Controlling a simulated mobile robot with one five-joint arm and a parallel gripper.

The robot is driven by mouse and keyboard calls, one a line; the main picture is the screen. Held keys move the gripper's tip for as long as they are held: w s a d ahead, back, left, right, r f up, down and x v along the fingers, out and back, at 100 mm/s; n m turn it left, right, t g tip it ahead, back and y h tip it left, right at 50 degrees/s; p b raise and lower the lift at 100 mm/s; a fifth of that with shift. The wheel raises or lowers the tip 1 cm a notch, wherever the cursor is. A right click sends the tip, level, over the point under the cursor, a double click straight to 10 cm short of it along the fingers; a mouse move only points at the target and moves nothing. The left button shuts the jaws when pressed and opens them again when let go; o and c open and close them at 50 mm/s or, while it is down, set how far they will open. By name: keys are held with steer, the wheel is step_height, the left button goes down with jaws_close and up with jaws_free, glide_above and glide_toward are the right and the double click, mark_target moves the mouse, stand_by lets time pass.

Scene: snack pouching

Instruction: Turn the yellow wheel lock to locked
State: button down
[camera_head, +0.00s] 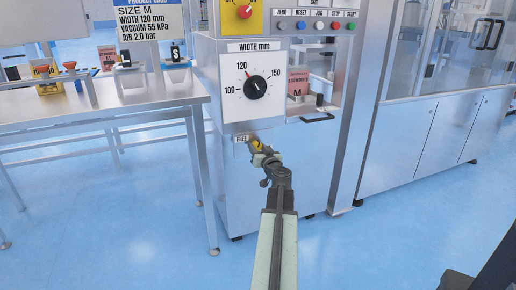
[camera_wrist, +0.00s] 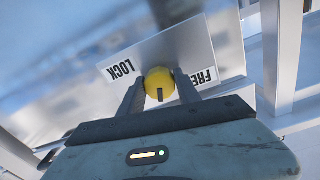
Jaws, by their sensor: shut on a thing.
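The yellow wheel lock (camera_wrist: 158,82) is a small round yellow knob with a dark mark on its face. It sits on a pale plate (camera_wrist: 180,45) with a LOCK label (camera_wrist: 121,69) at left and a partly hidden FREE label (camera_wrist: 204,77) at right. My gripper (camera_wrist: 160,90) has one finger on each side of the knob and is shut on it. In the head view the yellow knob (camera_head: 256,145) shows low on the machine cabinet, partly covered by my gripper (camera_head: 262,153). The FREE label (camera_head: 241,139) is beside it; the LOCK label is hidden there.
Above the lock is a WIDTH mm dial (camera_head: 255,87) with its pointer near 120. A steel table (camera_head: 95,103) stands at left. Blue floor (camera_head: 110,200) is clear around the cabinet.

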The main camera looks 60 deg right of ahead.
steer(key=m, duration=0.7)
steer(key=shift+s+d, duration=0.1)
steer(key=shift+s, duration=0.05)
steer(key=m, duration=0.6)
steer(key=shift+m, duration=0.4)
steer(key=c, duration=1)
jaws_free()
steer(key=shift+o, duration=0.7)
steer(key=v, duration=0.7)
steer(key=shift+s+a+p, duration=0.2)
steer(key=shift+s+p, duration=0.1)
steer(key=shift+s, duration=0.05)
steer(key=shift+r, duration=0.15)
